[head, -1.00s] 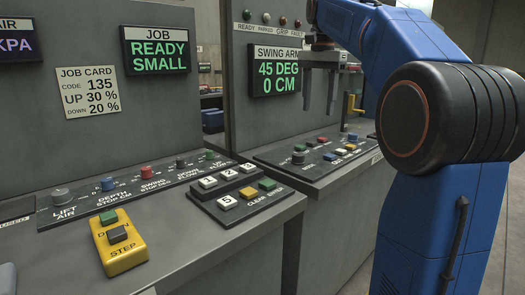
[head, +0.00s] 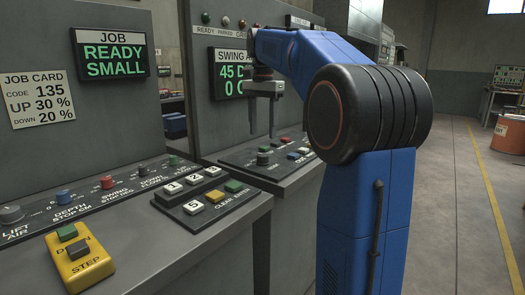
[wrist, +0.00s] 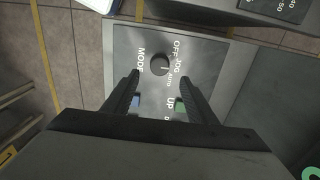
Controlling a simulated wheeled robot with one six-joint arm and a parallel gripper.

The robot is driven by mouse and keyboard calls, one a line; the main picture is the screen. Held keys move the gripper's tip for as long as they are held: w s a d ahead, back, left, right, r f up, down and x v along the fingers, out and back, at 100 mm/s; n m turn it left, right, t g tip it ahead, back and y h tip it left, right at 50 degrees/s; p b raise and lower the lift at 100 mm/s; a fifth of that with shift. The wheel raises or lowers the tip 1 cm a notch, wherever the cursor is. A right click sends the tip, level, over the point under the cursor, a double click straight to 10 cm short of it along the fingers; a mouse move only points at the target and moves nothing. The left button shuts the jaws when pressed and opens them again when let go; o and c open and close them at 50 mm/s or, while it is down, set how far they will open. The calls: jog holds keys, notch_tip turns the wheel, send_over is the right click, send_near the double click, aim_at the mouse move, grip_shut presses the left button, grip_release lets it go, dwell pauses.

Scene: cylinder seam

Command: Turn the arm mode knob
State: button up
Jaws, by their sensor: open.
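The arm mode knob (wrist: 159,65) is a round dark knob on the grey swing-arm panel in the wrist view, with OFF, JOG and AUTO lettering beside it. A small light mark on it seems to face AUTO. In the head view a dark knob (head: 263,159) on the right console's sloped panel appears to be the same one. My gripper (wrist: 160,79) is open and empty, its two fingers on either side of the knob's line in the wrist view. In the head view my gripper (head: 262,135) points down, with its fingertips apparently above the panel.
Colored buttons (head: 293,155) sit right of the knob on the same panel. The swing arm display (head: 228,72) stands behind, partly hidden by my arm. A left console holds a yellow step pendant (head: 85,268) and a numbered keypad (head: 197,196). Open floor lies right.

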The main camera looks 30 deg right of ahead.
aim_at(263, 155)
notch_tip(263, 155, down, 8)
jog(key=shift+r, duration=0.1)
jog(key=shift+c, duration=0.3)
jog(key=c, duration=1)
